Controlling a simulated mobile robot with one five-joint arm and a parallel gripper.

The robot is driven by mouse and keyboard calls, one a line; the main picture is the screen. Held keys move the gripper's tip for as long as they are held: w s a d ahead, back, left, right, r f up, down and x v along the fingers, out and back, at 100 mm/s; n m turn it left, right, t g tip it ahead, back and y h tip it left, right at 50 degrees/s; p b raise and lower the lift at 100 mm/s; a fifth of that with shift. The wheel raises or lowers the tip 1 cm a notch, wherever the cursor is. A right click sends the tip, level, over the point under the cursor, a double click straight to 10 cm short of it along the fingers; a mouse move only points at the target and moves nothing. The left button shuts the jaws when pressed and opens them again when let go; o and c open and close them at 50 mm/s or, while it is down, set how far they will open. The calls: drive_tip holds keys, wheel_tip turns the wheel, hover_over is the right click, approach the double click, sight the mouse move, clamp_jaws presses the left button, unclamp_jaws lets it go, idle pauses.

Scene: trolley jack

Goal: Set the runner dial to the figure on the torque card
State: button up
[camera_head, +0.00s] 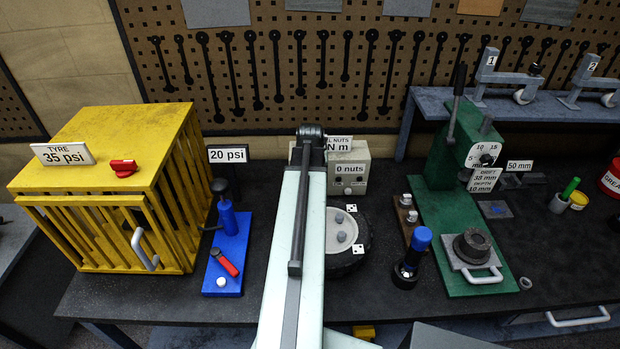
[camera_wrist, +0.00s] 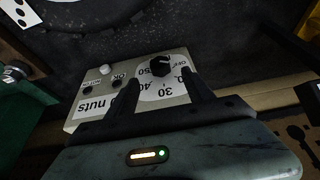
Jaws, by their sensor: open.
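The pale runner box (camera_head: 349,172) stands at the back of the bench, with "0 nuts" on its front. A white card (camera_head: 339,143) on top reads "L NUTS" and "N m"; my arm hides its left part and any figure there. In the wrist view, the box (camera_wrist: 77,117) appears upside down. Its black dial knob (camera_wrist: 161,67) sits on a white scale with figures such as 30, 40 and 50 and "OFF". The knob's exact setting is unclear. My gripper (camera_wrist: 161,79) is open, its fingers apart just short of or beside the knob; contact cannot be told.
A wheel (camera_head: 338,236) lies in front of the box. A blue stand (camera_head: 228,250) and yellow cage (camera_head: 110,180) are left; a green press (camera_head: 450,215) is right. A pegboard (camera_head: 290,75) with hanging spanners is behind.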

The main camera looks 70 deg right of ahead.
drive_tip(key=b+x, duration=0.7)
drive_tip(key=x, duration=0.1)
drive_tip(key=shift+r, duration=0.1)
clamp_jaws()
